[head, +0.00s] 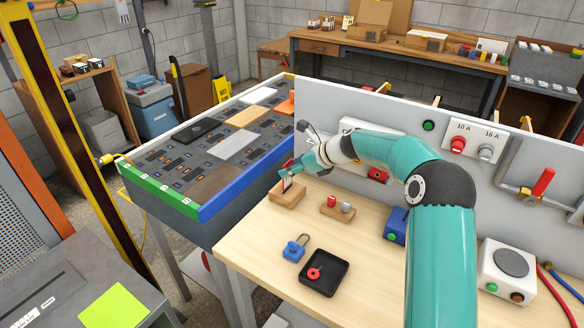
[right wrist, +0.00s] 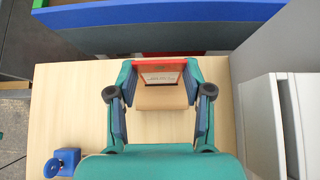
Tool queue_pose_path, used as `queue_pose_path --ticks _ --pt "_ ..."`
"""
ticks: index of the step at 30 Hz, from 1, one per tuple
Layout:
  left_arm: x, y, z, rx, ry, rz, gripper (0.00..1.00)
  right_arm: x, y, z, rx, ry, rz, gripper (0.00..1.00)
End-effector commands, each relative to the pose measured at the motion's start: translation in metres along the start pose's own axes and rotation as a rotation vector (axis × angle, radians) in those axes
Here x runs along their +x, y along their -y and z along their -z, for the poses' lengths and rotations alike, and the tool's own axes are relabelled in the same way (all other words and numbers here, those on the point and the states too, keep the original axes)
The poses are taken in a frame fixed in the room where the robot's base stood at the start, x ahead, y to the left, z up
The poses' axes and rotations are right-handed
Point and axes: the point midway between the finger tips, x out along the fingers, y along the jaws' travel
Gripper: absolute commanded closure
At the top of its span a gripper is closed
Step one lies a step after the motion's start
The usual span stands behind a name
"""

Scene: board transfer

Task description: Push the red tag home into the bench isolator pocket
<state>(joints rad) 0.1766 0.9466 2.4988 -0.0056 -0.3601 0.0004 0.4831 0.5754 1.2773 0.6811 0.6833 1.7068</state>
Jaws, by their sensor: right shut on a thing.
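My right gripper (head: 290,172) is low over the left end of the bench, shut on the red tag (head: 287,184). In the right wrist view the gripper's two fingers (right wrist: 160,82) stand either side of the red-edged tag (right wrist: 160,64), which has a pale label. A wooden block (head: 287,198) is directly under the tag; it also shows in the right wrist view (right wrist: 160,99). I cannot tell whether the tag touches it. A pale box with a red part (head: 378,175) on the upright panel is partly hidden by my arm; I cannot make out the isolator pocket. My left gripper is out of view.
A small wooden stand (head: 338,210), a blue padlock (head: 295,248) and a black tray (head: 324,273) with a red ring are on the bench. A grey upright panel (head: 470,190) with switches runs behind. A blue-edged board (head: 242,187) is left. Bare wood lies at front left.

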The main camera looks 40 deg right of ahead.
Motion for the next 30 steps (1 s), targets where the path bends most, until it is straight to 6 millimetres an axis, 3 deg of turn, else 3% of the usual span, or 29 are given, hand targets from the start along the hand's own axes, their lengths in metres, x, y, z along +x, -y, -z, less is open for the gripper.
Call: queue_pose_path --ticks 30 --pt "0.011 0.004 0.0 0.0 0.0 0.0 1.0 0.013 0.0 0.016 0.0 0.0 0.0 0.9"
